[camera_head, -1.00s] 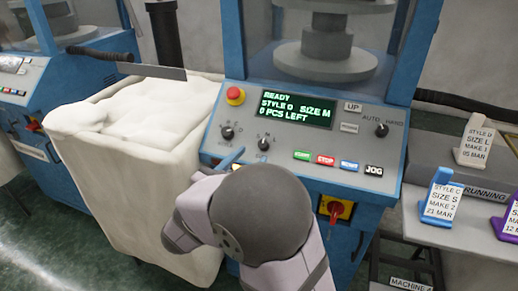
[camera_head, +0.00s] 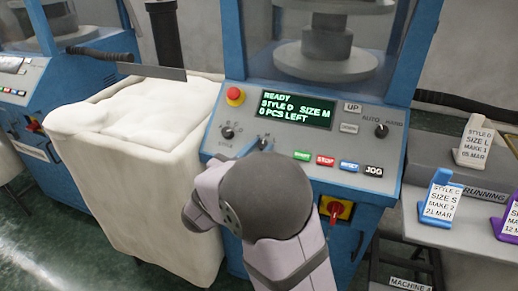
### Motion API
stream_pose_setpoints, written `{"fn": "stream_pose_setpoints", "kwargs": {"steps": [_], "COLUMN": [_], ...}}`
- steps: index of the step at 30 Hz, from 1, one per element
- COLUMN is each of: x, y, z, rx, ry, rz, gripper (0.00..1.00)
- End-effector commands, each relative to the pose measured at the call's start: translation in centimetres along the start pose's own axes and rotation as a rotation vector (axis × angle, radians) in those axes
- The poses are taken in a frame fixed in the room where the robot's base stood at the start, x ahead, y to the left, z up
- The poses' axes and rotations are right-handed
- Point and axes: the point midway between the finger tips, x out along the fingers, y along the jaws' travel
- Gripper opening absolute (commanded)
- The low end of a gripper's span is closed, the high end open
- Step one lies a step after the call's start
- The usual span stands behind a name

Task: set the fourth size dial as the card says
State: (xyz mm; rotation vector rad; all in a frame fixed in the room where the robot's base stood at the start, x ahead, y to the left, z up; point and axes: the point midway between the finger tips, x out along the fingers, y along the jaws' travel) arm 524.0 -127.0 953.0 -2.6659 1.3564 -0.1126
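The machine's panel has a display (camera_head: 295,107) reading READY, STYLE D, SIZE M, 0 PCS LEFT. Two dark dials sit below it: a left dial (camera_head: 227,132) and a second dial (camera_head: 263,142), whose labels are too small to read surely. A white card (camera_head: 475,145) reads STYLE D, SIZE L, MAKE 1, 05 MAR and stands above a RUNNING label.
A blue card (camera_head: 441,198) and a purple card (camera_head: 507,218) stand on the right shelf. START, STOP, RESET and JOG buttons (camera_head: 373,169), a red emergency button (camera_head: 235,96) and a red switch (camera_head: 334,211) are near my arm. A white bin (camera_head: 150,190) stands left.

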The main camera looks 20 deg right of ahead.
Motion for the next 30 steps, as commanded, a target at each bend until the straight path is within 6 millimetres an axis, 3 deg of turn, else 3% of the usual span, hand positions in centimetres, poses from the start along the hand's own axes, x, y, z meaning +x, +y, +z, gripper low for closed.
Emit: {"fn": "stream_pose_setpoints", "kwargs": {"steps": [14,30], "x": [0.0,0.2], "y": [-0.3,-1.0], "z": [-0.1,-0.3], "rx": [0.053,0.313], "ry": [0.003,0.019], "rz": [0.064,0.401], "gripper": [0.00,0.00]}}
